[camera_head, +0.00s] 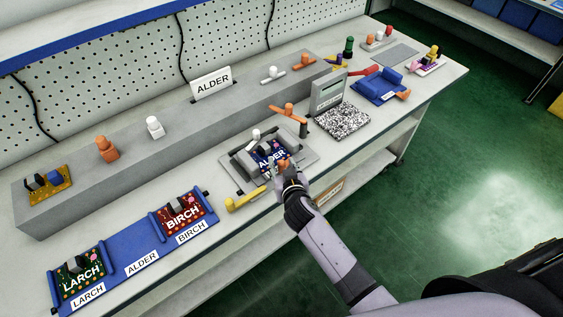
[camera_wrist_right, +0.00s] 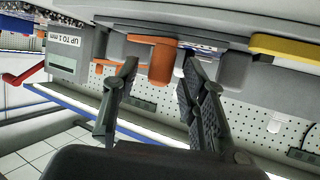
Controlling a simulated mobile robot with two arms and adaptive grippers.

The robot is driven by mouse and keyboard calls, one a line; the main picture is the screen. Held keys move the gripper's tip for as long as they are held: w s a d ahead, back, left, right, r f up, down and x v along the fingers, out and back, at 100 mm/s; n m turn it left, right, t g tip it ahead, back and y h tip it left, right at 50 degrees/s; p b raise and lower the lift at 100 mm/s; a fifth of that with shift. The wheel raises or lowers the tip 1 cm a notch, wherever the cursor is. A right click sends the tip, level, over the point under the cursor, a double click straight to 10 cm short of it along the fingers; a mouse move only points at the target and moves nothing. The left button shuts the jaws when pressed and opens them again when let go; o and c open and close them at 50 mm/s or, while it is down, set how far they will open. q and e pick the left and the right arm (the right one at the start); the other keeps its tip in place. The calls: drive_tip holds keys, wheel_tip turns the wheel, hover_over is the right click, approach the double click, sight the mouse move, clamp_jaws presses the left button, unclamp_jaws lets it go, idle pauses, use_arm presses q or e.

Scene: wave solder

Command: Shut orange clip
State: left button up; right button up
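The orange clip (camera_head: 284,163) is at the front side of a grey fixture (camera_head: 238,176) that holds a blue ALDER board (camera_head: 268,158). In the right wrist view its orange knob (camera_wrist_right: 162,62) stands between my fingers, with an orange arm (camera_wrist_right: 150,40) at its base. My right gripper (camera_head: 289,174) is at the clip in the head view and partly hides it. In the wrist view the right gripper (camera_wrist_right: 159,78) is open, with a finger on each side of the knob and gaps visible. I cannot tell how far the clip is closed. My left gripper is out of view.
A yellow lever (camera_head: 245,199) lies left of my right gripper. Another orange part (camera_head: 289,110) stands behind the fixture, with a grey gauge box (camera_head: 329,91) to its right. A blue carrier (camera_head: 140,243) with LARCH and BIRCH boards is at the left front.

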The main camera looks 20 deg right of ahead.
drive_tip(key=shift+x, duration=0.8)
clamp_jaws()
